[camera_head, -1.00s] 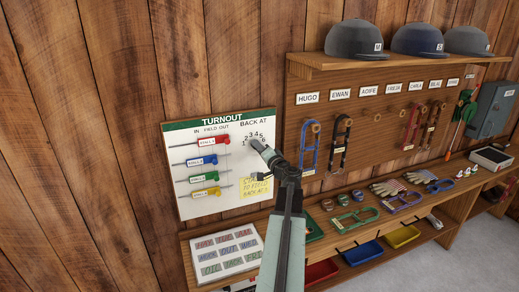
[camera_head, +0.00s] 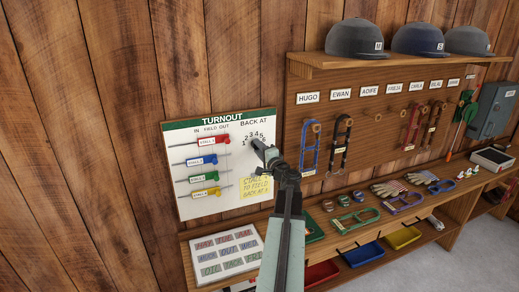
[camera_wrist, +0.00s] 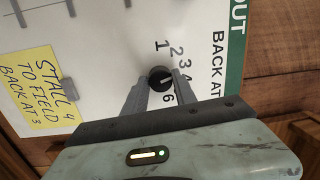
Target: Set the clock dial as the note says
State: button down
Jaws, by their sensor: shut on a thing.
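The clock dial (camera_wrist: 160,76) is a small black knob with a light pointer mark, under "BACK AT" on the white turnout board (camera_head: 185,210). Numbers ring it; 1, 2, 3, 4 and 6 are legible in the wrist view. The mark seems to point toward the 4–5 side, but I cannot tell exactly.
Red, blue, green and yellow stall tags sit on rails on the board; the yellow tag (camera_head: 206,192) is lowest. A lettered panel (camera_head: 224,252) lies below on the bench. Bridles and caps (camera_head: 355,38) are to the right.

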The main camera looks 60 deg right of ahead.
jog(key=shift+f, duration=0.1)
jog(key=c, duration=1)
grip_release()
jog(key=shift+s, duration=0.1)
jog(key=v, duration=0.7)
jog(key=shift+s+a, duration=0.2)
jog(key=shift+s, duration=0.05)
